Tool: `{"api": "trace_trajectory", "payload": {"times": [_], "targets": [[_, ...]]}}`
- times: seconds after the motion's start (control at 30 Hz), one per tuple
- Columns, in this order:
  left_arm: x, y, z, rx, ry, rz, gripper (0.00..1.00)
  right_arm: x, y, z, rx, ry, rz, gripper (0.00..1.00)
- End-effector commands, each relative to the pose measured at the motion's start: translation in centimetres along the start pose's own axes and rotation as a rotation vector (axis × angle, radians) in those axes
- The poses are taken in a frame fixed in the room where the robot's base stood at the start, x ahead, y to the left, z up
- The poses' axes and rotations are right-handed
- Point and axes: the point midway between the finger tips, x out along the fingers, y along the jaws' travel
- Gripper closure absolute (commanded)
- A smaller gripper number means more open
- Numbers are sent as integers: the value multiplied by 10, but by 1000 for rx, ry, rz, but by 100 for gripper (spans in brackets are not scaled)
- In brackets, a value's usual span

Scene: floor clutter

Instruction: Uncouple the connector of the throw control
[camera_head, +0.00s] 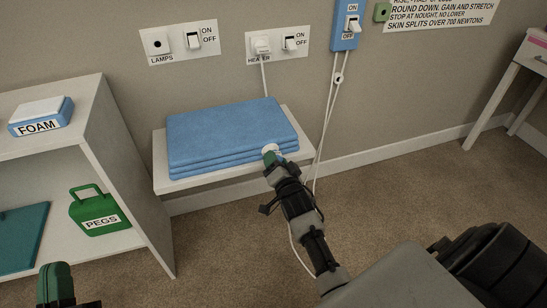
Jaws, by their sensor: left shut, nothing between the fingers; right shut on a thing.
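A folded blue throw (220,128), in several layers, lies on a low white shelf (215,177) against the wall. At its front right corner a small white piece (271,148), which looks like the connector, is partly hidden by my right gripper (270,155). White cords (326,125) hang from the blue switch panel (345,30) and pass behind my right arm. My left gripper (56,272) is shut and empty at the bottom left.
A shelf unit (130,165) at left holds a FOAM block (40,117), a green PEGS container (97,210) and a teal board (22,240). Wall plates read LAMPS (183,41) and HEATER (278,43). A table (509,75) stands right. Carpet (400,185) is clear.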

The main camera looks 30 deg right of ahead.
Motion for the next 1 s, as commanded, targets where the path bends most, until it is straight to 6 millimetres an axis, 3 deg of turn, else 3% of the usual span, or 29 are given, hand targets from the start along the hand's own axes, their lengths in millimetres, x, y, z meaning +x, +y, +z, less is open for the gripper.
{"api": "trace_trajectory", "payload": {"times": [1.0], "targets": [[-6,-5,28,8,-239,-13,100,0,1,1,-299,-3,2,87]]}}
